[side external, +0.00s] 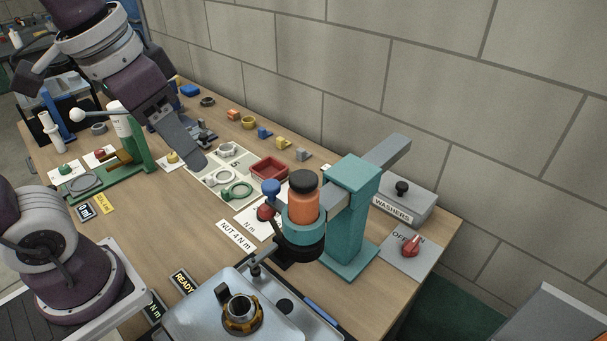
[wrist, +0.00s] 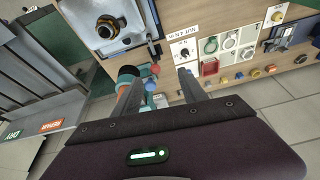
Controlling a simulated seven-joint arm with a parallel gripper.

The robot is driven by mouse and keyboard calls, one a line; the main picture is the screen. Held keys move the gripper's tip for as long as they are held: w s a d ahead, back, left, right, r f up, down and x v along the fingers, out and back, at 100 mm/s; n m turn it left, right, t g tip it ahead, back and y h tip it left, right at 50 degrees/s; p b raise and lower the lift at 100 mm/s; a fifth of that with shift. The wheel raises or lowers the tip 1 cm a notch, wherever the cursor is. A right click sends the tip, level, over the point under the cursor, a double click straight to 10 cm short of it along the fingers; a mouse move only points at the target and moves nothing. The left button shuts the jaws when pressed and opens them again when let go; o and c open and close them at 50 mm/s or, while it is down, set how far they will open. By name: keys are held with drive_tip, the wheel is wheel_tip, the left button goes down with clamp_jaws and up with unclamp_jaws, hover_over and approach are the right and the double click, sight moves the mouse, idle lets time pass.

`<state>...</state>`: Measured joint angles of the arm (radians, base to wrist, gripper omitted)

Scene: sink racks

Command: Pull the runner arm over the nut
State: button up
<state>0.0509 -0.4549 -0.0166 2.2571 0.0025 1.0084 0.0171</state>
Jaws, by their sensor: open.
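The runner arm is a grey bar (side external: 388,153) through a teal post (side external: 350,215). At its near end a teal collar holds an orange runner (side external: 304,205) with a black cap, and a blue knob (side external: 270,187) sticks out on its left. The brass nut (side external: 241,313) sits around a threaded end on the grey fixture (side external: 190,310), in front and left of the runner. It also shows at the wrist view's top (wrist: 107,27). My gripper (side external: 197,160) is open and empty, above the bench and left of the runner. In the wrist view its fingers (wrist: 160,73) are apart, with the teal runner parts partly hidden beside the left finger.
A grey board with green and white rings (side external: 237,192), a red tray (side external: 269,168) and small coloured parts lie behind. A washers box (side external: 404,198) and a red switch (side external: 411,244) stand at right. A green stand (side external: 135,150) is at left, and a wall runs behind.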

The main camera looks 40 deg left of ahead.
sight(269, 185)
drive_tip(key=w+d+g, duration=0.1)
drive_tip(key=w, duration=0.2)
drive_tip(key=w+d+f+m+g, duration=0.1)
drive_tip(key=w+d, duration=0.1)
drive_tip(key=w, duration=0.2)
drive_tip(key=w+d+f+m+g, duration=0.1)
drive_tip(key=w, duration=0.2)
drive_tip(key=shift+w+d+f+g, duration=0.15)
drive_tip(key=shift+d+g, duration=0.2)
drive_tip(key=shift+g, duration=0.05)
wheel_tip(269, 185, down, 7)
drive_tip(key=shift+w+f, duration=0.1)
drive_tip(key=shift+f, duration=0.05)
drive_tip(key=shift+c, duration=0.4)
clamp_jaws()
